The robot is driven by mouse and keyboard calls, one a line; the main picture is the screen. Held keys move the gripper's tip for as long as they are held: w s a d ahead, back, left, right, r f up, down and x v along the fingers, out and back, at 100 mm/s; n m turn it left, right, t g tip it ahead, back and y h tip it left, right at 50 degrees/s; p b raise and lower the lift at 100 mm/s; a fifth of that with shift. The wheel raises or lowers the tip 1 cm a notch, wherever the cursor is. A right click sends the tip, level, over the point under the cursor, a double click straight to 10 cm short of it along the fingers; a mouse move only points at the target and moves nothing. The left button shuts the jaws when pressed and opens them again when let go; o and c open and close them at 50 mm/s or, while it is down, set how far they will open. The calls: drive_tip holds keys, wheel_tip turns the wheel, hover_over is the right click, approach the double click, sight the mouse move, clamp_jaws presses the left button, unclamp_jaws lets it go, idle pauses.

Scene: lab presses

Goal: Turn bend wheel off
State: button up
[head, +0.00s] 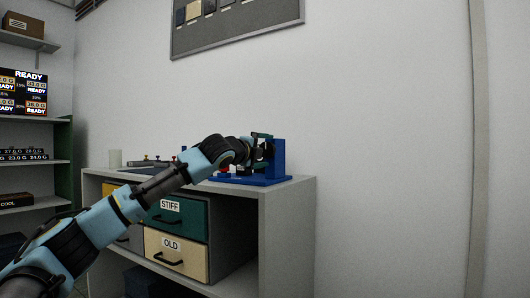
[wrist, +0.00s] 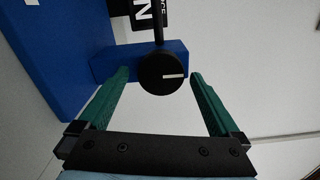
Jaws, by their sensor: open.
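The bend wheel appears to be the round black knob with a white line (wrist: 161,74) in the wrist view. Its white line points roughly sideways, to the right. It sits in front of a blue block of the press. My gripper (wrist: 160,80) is open, with one green finger on each side of the knob, apart from it. In the head view, my gripper (head: 262,148) is at the blue press (head: 279,160) on the cabinet top. There my arm and gripper hide the knob.
The press stands on a grey cabinet (head: 298,194) with drawers marked STIFF (head: 178,216) and OLD (head: 176,254). Shelves with READY displays (head: 28,90) are at far left. A grey board (head: 235,28) hangs on the wall.

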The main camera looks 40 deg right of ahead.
drive_tip(key=v, duration=1.1)
idle(0.6)
